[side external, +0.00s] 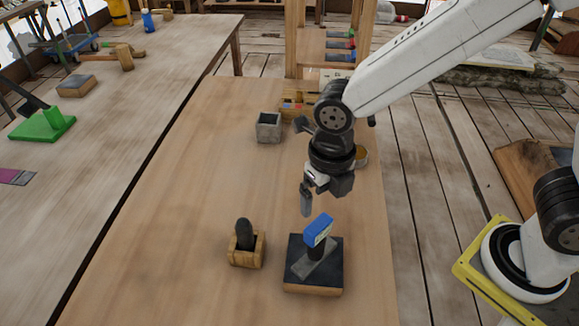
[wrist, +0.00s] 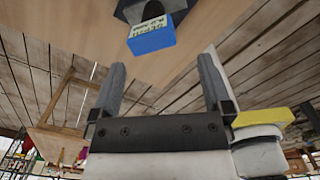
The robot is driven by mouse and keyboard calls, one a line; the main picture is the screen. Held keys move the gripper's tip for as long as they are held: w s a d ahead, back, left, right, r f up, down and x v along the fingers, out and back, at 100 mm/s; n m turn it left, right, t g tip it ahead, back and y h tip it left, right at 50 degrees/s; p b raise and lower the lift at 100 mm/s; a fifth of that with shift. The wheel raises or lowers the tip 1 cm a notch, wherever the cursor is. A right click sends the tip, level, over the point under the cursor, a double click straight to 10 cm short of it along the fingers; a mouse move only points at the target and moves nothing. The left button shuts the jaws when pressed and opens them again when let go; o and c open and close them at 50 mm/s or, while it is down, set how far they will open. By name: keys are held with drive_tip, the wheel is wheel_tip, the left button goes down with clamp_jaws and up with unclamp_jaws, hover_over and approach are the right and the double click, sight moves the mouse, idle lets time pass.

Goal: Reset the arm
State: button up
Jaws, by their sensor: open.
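My gripper (side external: 307,205) hangs over the right part of the light wooden table, its fingers pointing down. In the wrist view the two fingers (wrist: 162,75) are spread wide with nothing between them. A blue block with a pale labelled face (side external: 318,230) sits on top of a dark post (side external: 317,251). The post stands on a dark-topped square base with a wooden edge (side external: 302,283). In the wrist view the blue block (wrist: 152,42) lies beyond the fingertips, apart from them. The side view shows the gripper just above and slightly left of the block.
A small wooden holder (side external: 246,260) with a dark rounded piece (side external: 244,232) stands left of the base. A grey open box (side external: 268,128) and a wooden tray (side external: 297,105) lie farther back. A round amber container (side external: 361,154) is partly behind my wrist. The table's left middle is clear.

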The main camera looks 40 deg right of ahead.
drive_tip(key=shift+w+d+m, duration=0.1)
drive_tip(key=shift+d+m, duration=0.4)
drive_tip(key=shift+m, duration=0.3)
drive_tip(key=d+f+m+t, duration=0.1)
drive_tip(key=d+m, duration=0.7)
drive_tip(key=m, duration=0.8)
drive_tip(key=s+d+f+m+t, duration=0.1)
drive_tip(key=d+m, duration=0.7)
drive_tip(key=m, duration=0.9)
drive_tip(key=shift+f, duration=0.2)
drive_tip(key=shift+d, duration=0.1)
drive_tip(key=r+n+g, duration=0.1)
drive_tip(key=g, duration=0.1)
hover_over(319, 224)
drive_tip(key=shift+r, duration=0.1)
drive_tip(key=shift+f, duration=1.3)
